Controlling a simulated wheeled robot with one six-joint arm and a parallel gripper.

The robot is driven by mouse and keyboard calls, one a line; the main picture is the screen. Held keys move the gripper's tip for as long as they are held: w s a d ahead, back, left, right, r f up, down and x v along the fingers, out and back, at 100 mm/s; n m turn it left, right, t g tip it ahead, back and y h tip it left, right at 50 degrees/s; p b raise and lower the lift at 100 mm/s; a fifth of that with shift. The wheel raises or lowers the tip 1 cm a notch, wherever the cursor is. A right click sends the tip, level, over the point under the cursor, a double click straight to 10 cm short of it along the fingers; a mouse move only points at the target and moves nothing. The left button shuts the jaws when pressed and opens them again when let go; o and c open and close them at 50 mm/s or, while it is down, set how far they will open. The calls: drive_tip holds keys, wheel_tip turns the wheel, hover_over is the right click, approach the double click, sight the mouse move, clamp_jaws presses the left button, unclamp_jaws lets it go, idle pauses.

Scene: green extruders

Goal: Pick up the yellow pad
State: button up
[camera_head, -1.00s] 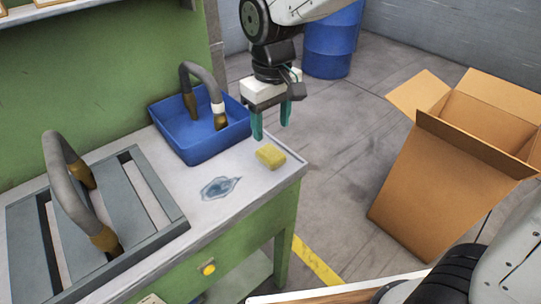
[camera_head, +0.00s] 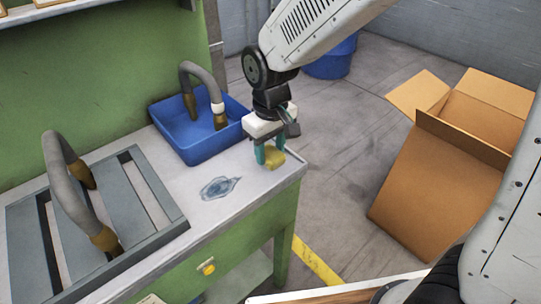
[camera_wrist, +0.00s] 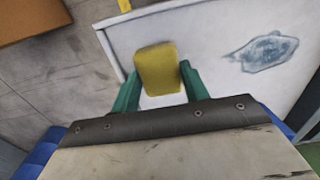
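The yellow pad (camera_head: 275,158) lies on the white top of the green workbench (camera_head: 255,180), near its right corner. In the wrist view the pad (camera_wrist: 157,69) sits between the two teal fingers of my gripper (camera_wrist: 157,84). My gripper (camera_head: 268,153) is low over the pad in the head view, fingers pointing down. The fingers are apart, one on each side of the pad's near part. A small gap shows by the left finger; whether the right finger touches cannot be told. The pad's left part is partly hidden by the fingers in the head view.
A blue bin (camera_head: 187,138) with a grey hose stands just left of my gripper. A blue-grey stain (camera_head: 220,188) marks the bench top. A grey slatted frame (camera_head: 148,205) with another hose is at left. An open cardboard box (camera_head: 430,195) stands on the floor at right.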

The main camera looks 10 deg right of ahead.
sight(270, 154)
drive_tip(key=shift+c, duration=0.7)
drive_tip(key=shift+r, duration=0.15)
drive_tip(key=shift+r, duration=0.3)
drive_tip(key=r, duration=0.3)
drive_tip(key=shift+s, duration=0.2)
drive_tip(key=s+r, duration=0.1)
drive_tip(key=s, duration=1.4)
drive_tip(key=shift+s+d, duration=0.3)
drive_tip(key=shift+r, duration=0.1)
